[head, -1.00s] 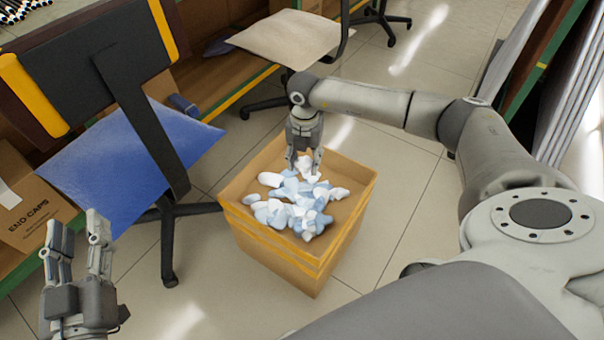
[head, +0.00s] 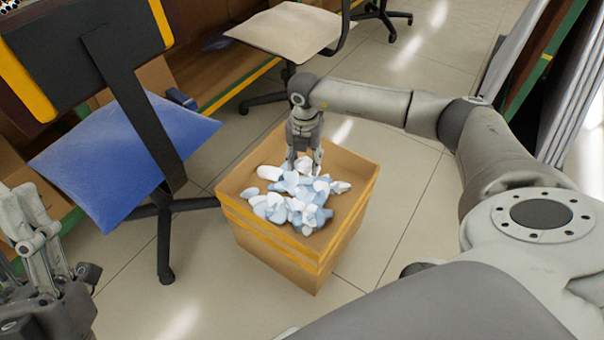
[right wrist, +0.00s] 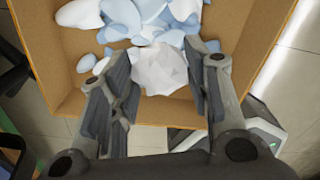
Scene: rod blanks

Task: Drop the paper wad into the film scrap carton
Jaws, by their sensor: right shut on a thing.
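The film scrap carton (head: 275,240) is a brown open box with yellow tape bands, on the floor at the middle of the head view. White and pale blue scraps (head: 290,205) lie inside it. My right gripper (head: 304,166) points down within the carton's opening, near its far wall. It is shut on the paper wad (right wrist: 158,69), a white faceted lump between the fingers in the right wrist view. The wad is close to the scraps; I cannot tell if it touches them. My left gripper (head: 28,222) is open and empty at the left edge.
A chair with a blue seat (head: 125,155) stands left of the carton. A chair with a beige seat (head: 288,32) is behind it. Flat panels (head: 572,95) lean in a rack at the right. The floor (head: 400,200) right of the carton is clear.

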